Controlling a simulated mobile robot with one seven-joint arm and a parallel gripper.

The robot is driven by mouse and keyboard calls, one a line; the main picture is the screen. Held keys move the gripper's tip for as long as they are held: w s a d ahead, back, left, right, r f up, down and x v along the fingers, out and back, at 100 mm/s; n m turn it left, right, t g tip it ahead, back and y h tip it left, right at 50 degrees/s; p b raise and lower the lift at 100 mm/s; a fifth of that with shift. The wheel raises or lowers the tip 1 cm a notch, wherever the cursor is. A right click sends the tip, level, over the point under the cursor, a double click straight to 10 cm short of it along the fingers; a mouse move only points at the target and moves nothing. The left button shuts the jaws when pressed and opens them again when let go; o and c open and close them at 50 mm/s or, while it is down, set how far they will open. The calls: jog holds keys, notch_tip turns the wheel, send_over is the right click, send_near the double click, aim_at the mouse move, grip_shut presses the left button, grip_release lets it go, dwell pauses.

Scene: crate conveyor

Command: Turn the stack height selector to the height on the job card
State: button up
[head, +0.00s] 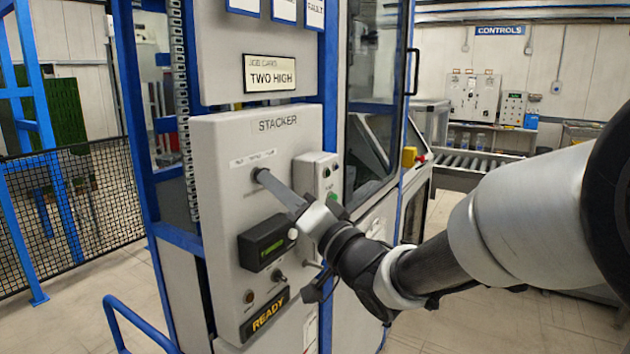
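The job card (270,73) on the upper panel reads "TWO HIGH". Below it is the light grey control box (225,138) marked "STACKER". The stack height selector (259,174) sits under a row of small labels (252,158) too blurred to read. My gripper (265,178) reaches in from the right, its grey fingers pointing up and left with their tips at the selector. The fingers cover most of the selector, so its pointer direction is hidden. I cannot tell whether the fingers are closed on it or only beside it.
A small dark display (265,243) with green text, small knobs and a lit "READY" sign (264,314) are lower on the box. A button box (318,180) is close to the right of my fingers. A blue rail (135,325) stands at lower left.

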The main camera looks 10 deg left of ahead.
jog(key=shift+x, duration=1.05)
jog(key=c, duration=0.6)
jog(key=shift+d, duration=0.1)
grip_shut()
jog(key=shift+r, duration=0.1)
